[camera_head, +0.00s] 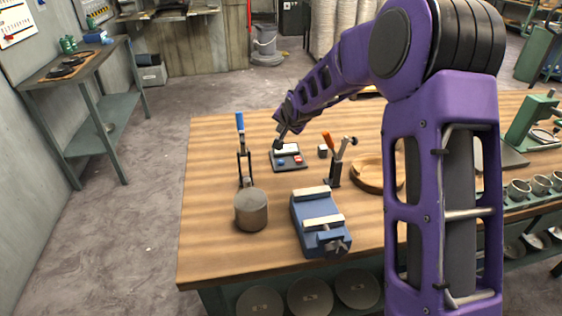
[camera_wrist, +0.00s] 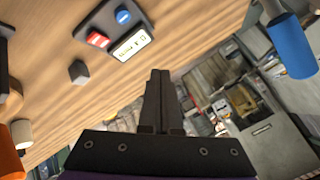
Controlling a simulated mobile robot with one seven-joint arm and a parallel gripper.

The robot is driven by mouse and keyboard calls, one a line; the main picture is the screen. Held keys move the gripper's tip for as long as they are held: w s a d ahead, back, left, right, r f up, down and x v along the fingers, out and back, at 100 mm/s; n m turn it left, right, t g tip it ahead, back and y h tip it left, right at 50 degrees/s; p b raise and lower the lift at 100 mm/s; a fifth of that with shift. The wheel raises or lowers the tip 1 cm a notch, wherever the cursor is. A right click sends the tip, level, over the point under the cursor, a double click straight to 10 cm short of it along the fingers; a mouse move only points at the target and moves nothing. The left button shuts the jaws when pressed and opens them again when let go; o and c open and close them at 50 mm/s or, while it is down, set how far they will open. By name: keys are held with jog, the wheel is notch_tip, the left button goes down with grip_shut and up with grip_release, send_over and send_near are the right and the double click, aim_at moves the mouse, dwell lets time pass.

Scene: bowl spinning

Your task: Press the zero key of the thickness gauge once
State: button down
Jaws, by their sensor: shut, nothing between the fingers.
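The thickness gauge (camera_head: 276,166) is a small dark box on the wooden bench, with a pale display, a blue key (camera_head: 281,162) and a red key (camera_head: 297,160). In the wrist view it is at the upper left, with the red key (camera_wrist: 97,40), the blue key (camera_wrist: 123,16) and the lit display (camera_wrist: 131,46). The key markings are too small to read. My gripper (camera_head: 277,145) is at the gauge's far left corner in the head view; its height above it is unclear.
A blue-handled clamp (camera_head: 240,123) stands left of the gauge, an orange-handled one (camera_head: 328,142) to its right. A small grey block (camera_head: 322,151) is close by. A metal cylinder (camera_head: 251,212), a blue vise (camera_head: 318,222) and a wooden bowl (camera_head: 366,182) stand nearer.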

jog(key=shift+f+b, duration=3)
jog(key=shift+f, duration=1.4)
jog(key=shift+f+b, duration=0.4)
jog(key=shift+b, duration=0.05)
jog(key=shift+f+b, duration=0.45)
jog(key=shift+r+p, duration=0.45)
jog(key=shift+r, duration=0.45)
jog(key=shift+r+p, duration=1.45)
jog(key=shift+r, duration=1.05)
